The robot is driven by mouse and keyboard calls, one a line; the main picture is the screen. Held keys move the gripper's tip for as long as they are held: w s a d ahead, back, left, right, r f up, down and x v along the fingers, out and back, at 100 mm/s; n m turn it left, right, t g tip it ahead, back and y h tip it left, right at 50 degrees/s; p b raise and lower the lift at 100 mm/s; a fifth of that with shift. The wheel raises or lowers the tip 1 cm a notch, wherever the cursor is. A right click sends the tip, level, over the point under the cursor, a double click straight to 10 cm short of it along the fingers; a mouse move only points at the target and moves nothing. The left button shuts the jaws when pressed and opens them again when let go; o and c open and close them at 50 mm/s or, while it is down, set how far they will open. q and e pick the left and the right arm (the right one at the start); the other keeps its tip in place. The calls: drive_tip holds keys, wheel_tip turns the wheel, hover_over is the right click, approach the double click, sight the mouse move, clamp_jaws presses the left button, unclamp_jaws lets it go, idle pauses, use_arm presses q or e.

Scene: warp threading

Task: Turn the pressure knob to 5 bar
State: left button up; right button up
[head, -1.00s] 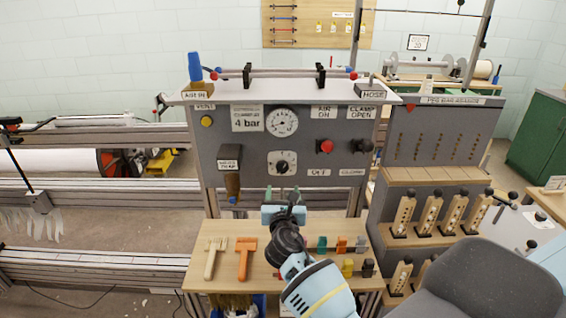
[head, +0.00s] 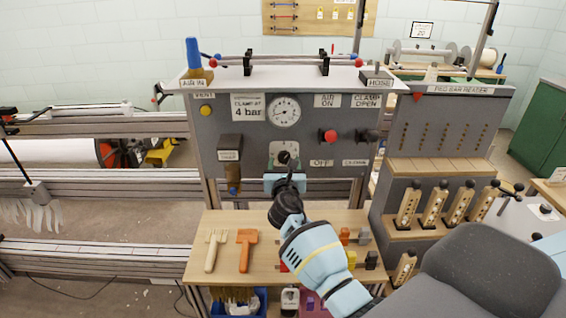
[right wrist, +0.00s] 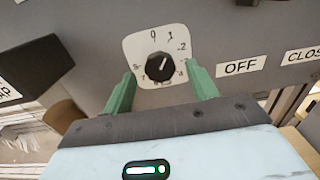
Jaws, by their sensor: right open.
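The black pressure knob (head: 284,157) sits on a pale dial plate low on the grey panel. In the right wrist view the knob (right wrist: 159,67) has a white mark pointing up and slightly right, roughly towards the 1. My right gripper (right wrist: 161,82) is open, its green fingers on either side of the knob with gaps, not closed on it. I cannot tell how far the tips are from the panel. In the head view it (head: 284,174) is just below the knob. The round pressure gauge (head: 284,111) is above; its reading is too small to tell. My left gripper is out of view.
A red button (head: 329,136) and a black knob (head: 367,136) are right of the dial. A dark box (head: 229,147) with a hanging handle is at its left. A sign (head: 247,107) reads 4 bar.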

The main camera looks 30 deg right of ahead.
drive_tip(key=shift+w+d, duration=0.25)
drive_tip(key=shift+w, duration=0.3)
drive_tip(key=c, duration=1)
